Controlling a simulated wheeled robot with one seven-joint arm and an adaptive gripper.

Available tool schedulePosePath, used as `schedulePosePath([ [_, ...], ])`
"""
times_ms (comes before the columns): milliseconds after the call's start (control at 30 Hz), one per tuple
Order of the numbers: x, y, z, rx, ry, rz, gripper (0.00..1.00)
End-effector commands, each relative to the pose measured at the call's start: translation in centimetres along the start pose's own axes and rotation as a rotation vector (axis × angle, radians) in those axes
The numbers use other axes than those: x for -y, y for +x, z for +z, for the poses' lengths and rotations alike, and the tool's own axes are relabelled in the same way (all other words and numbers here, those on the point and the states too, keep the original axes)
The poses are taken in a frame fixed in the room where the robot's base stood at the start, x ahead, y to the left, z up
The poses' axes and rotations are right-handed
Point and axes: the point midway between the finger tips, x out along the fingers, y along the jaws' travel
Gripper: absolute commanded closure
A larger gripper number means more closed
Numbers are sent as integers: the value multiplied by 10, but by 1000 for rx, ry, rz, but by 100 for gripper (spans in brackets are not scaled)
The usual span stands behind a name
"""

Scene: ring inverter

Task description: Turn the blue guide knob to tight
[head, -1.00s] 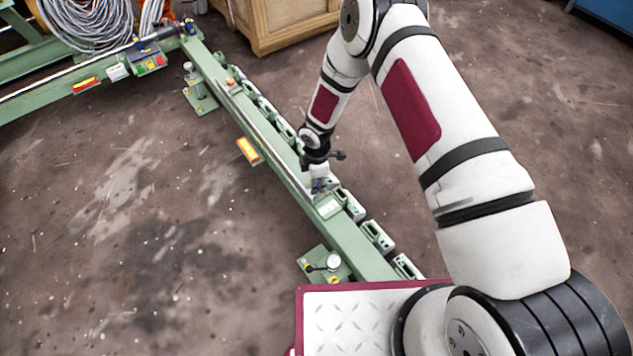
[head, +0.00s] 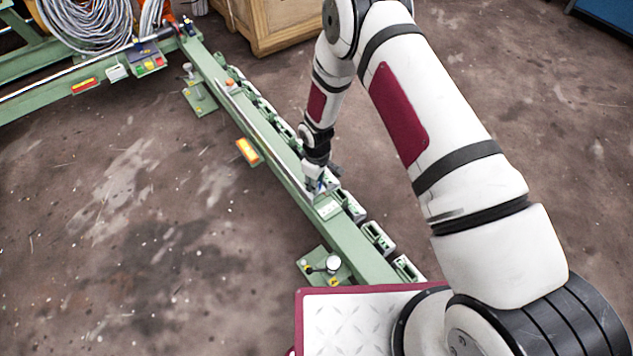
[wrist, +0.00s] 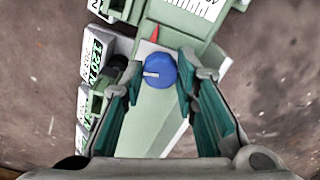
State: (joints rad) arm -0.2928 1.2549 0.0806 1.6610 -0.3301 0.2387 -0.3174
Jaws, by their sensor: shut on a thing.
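The blue knob (wrist: 147,73) sits on the green beam (wrist: 150,115) between my fingertips in the wrist view. A white line on its top points left in that view. A red pointer mark (wrist: 154,34) is on the beam just beyond the knob. My gripper (wrist: 159,70) is shut on the knob, one finger at each side. In the head view my gripper (head: 316,184) is down on the green beam (head: 354,237), and it mostly hides the knob. Any words around the knob are not readable.
Several grey-green blocks (head: 377,237) line the beam's right side. An orange-yellow box (head: 248,151) sits on its left side. A wooden crate (head: 275,22) and a coil of cable (head: 88,22) stand at the back. Open floor (head: 130,210) lies left of the beam.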

Motion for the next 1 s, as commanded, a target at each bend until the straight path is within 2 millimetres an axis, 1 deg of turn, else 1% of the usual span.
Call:
schedulePosePath([
  [233,1,1,1,2,70,-1,100],
  [733,1,0,1,2,83,-2,100],
  [767,1,1,1,2,83,-2,66],
  [800,1,1,1,2,82,-1,57],
  [833,1,0,1,2,82,-1,52],
  [1000,1,0,0,1,81,-2,52],
])
